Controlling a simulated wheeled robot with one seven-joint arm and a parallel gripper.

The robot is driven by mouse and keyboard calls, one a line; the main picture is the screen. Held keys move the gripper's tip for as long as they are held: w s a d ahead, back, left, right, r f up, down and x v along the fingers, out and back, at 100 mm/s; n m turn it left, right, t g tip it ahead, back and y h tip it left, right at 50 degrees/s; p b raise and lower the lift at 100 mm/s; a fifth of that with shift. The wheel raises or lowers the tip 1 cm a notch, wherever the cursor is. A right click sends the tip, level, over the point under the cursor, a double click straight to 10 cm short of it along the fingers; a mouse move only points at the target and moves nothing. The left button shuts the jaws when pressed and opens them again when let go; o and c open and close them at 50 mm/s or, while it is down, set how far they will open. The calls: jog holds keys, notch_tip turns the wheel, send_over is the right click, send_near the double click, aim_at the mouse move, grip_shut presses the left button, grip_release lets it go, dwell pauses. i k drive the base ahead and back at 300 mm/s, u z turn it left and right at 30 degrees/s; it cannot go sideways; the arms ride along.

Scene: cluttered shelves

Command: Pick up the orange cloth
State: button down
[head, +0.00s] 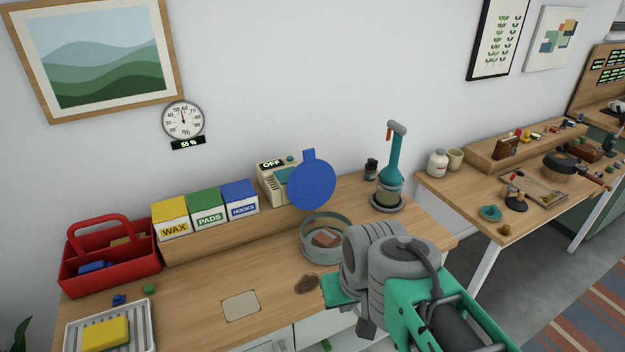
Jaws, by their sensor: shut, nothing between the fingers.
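I cannot make out an orange cloth for certain. A flat reddish-brown piece (326,238) lies inside a round grey-rimmed container (317,254) on the wooden workbench (200,300); I cannot tell whether it is cloth. My grey and green arm comes in from the lower right, over the front edge of the bench, and stands in front of this container's right side.
A red caddy (110,262), a tray (150,318) with a yellow block (106,332), and boxes marked WAX (173,229), PADS (208,215) and HOOKS (242,208) are at left. A blue disc (311,180) rises behind the container.

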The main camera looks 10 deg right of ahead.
aim_at(326, 236)
jog(key=u, duration=3.85)
jog(key=k, duration=1.1)
jog(key=z, duration=1.25)
jog(key=i, duration=0.5)
